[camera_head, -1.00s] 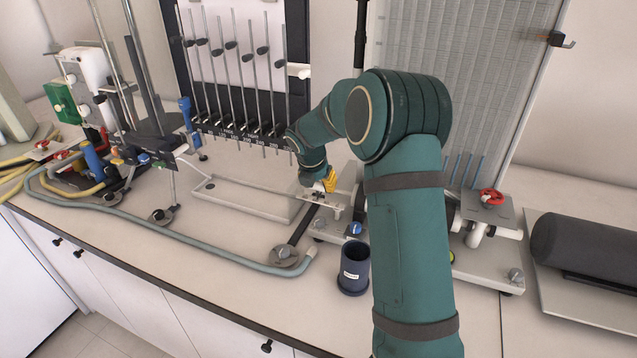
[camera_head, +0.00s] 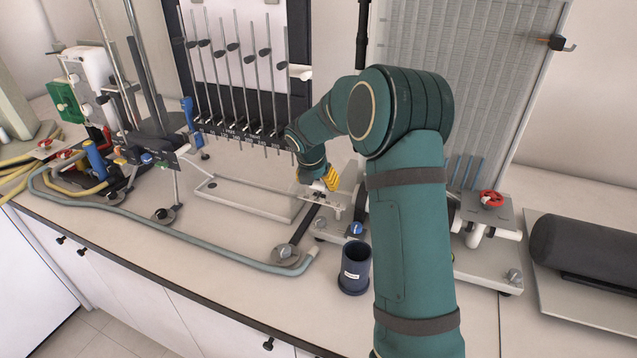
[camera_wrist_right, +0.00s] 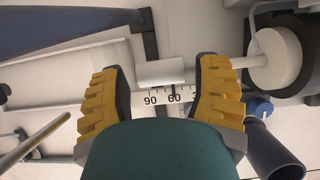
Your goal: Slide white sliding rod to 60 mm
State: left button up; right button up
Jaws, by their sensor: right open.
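My right gripper (camera_wrist_right: 160,70) is open, with its two yellow-ribbed fingers on either side of a pale block (camera_wrist_right: 160,72) in the right wrist view. A white sliding rod (camera_wrist_right: 232,63) runs from near this block towards a white round disc at the right. A white scale (camera_wrist_right: 164,98) below the block shows 90 and 60, and part of another number is hidden by the right finger. I cannot tell whether the fingers touch anything. In the head view my right gripper (camera_head: 331,179) is small and partly hidden by my arm. My left gripper is not in view.
A dark cup (camera_head: 354,268) stands in front of the apparatus. A grey hose (camera_head: 190,238) runs along the front of the bench. The front strip of bench is mostly clear.

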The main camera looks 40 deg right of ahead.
jog(key=v, duration=1.1)
jog(key=shift+s+f, duration=0.1)
jog(key=shift+f, duration=0.05)
